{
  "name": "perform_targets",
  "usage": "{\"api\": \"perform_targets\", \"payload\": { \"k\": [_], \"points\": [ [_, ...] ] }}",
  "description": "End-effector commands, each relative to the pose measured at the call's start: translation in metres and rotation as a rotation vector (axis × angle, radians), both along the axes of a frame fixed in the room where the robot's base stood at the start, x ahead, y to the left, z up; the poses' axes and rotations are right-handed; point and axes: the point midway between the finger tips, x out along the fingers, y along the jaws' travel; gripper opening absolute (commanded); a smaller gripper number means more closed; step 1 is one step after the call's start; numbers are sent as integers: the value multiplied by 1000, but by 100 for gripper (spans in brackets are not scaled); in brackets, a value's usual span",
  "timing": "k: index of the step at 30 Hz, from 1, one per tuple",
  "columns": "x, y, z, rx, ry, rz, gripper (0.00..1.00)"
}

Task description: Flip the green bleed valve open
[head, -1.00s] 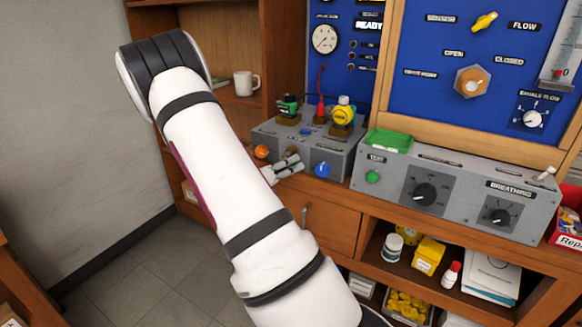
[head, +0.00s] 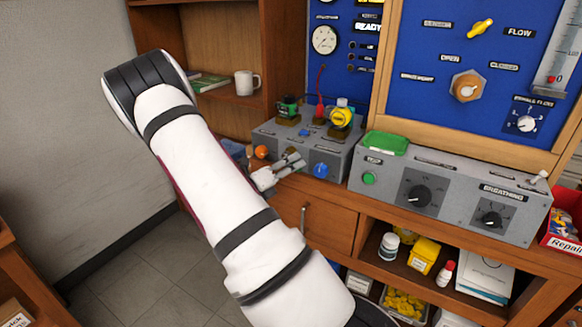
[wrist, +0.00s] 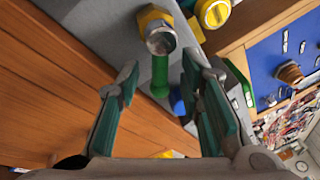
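The green bleed valve handle (wrist: 160,75) shows in the wrist view as a short green bar. It hangs from a brass hex fitting with a silver end (wrist: 157,32) on the grey box. My gripper (wrist: 162,72) is open, with one finger on each side of the green handle in this view. I see no clear contact, and the depth gap is hard to judge. In the head view my gripper (head: 291,164) is at the front of the grey box (head: 345,158), between an orange knob (head: 261,152) and a blue knob (head: 320,170). The green handle is not discernible there.
A green-bodied regulator (head: 287,107) and a yellow one (head: 341,117) stand on the box. A grey breathing console (head: 455,185) is to the right. A wooden drawer front (head: 320,225) is below. A white mug (head: 246,83) stands on the shelf behind.

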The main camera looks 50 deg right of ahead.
Motion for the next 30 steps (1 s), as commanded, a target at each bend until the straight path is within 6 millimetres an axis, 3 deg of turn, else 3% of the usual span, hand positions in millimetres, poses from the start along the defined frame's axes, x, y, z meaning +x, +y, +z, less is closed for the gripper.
{"api": "perform_targets", "payload": {
  "k": [8, 21, 30],
  "points": [
    [2, 6, 0, 0, -1, 1, 34],
    [19, 85, -4, 1, 0, 4, 34],
    [24, 116, -5, 0, 0, 1, 34]
  ]
}}
